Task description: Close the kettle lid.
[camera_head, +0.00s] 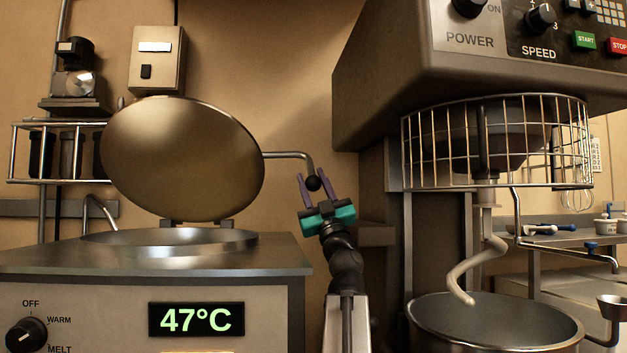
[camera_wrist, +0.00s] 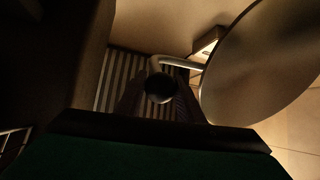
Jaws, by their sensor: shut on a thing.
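The kettle (camera_head: 290,256) stands at the left, with a display reading 47°C on its front. Its round metal lid (camera_head: 185,160) is raised, tilted up on hinges above the round opening (camera_head: 165,236). A bent handle rod (camera_head: 290,155) runs right from the lid and ends in a dark ball knob (camera_head: 313,184). My gripper (camera_head: 311,186) has its purple fingers on either side of the knob, shut on it. In the wrist view the knob (camera_wrist: 159,88) sits in the middle, and the lid (camera_wrist: 262,65) fills the upper right. The finger contact is dark there.
A large mixer (camera_head: 480,60) with a wire guard (camera_head: 495,145), a hook and a bowl (camera_head: 495,325) stands close to the right of my arm. A wall shelf (camera_head: 60,182) with jars hangs behind the lid. A side table (camera_head: 575,240) is at the far right.

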